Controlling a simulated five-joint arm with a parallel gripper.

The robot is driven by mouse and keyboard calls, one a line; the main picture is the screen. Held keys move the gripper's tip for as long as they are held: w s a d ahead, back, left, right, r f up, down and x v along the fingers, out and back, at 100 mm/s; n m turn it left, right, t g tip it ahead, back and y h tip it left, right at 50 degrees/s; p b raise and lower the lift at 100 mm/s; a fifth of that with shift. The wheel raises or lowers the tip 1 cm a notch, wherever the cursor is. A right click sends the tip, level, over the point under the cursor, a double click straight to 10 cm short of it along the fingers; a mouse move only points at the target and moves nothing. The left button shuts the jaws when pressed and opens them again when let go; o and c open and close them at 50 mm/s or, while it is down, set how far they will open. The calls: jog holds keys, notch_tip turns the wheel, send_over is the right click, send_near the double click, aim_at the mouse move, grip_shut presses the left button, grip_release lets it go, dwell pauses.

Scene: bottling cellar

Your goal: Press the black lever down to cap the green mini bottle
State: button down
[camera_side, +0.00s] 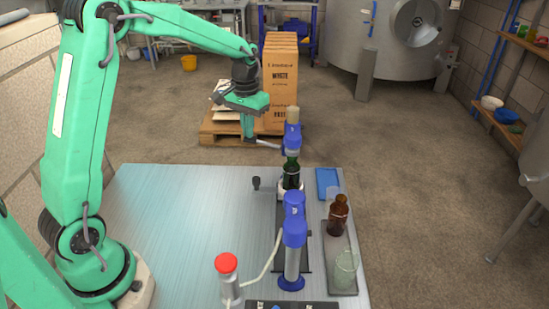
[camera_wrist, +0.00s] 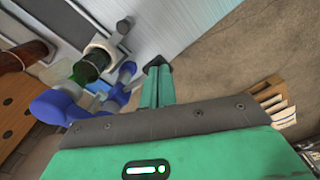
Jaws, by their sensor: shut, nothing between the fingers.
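The green mini bottle (camera_side: 291,172) stands upright in the capper, under its blue head (camera_side: 291,138). In the wrist view, the bottle (camera_wrist: 91,65) is left of my fingers, beside blue capper parts (camera_wrist: 62,106). A thin pale lever arm (camera_side: 267,145) juts left from the head, its dark end at my fingertips. My gripper (camera_side: 248,136) is shut and empty, pointing down at that end; in the wrist view its fingers (camera_wrist: 157,68) are together. Contact with the lever cannot be made out. Whether a cap sits on the bottle is hidden by the head.
A second blue-topped device (camera_side: 294,225) stands nearer, with a red-topped cylinder (camera_side: 226,264) to its left. A brown bottle (camera_side: 338,215) and a clear glass (camera_side: 346,267) stand on a tray at right. A black knob (camera_side: 256,183) is left of the capper. The left table is clear.

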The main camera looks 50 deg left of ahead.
jog(key=shift+w+d+f, duration=0.1)
jog(key=shift+f, duration=1.65)
dwell(3.3)
jog(key=shift+r, duration=4.55)
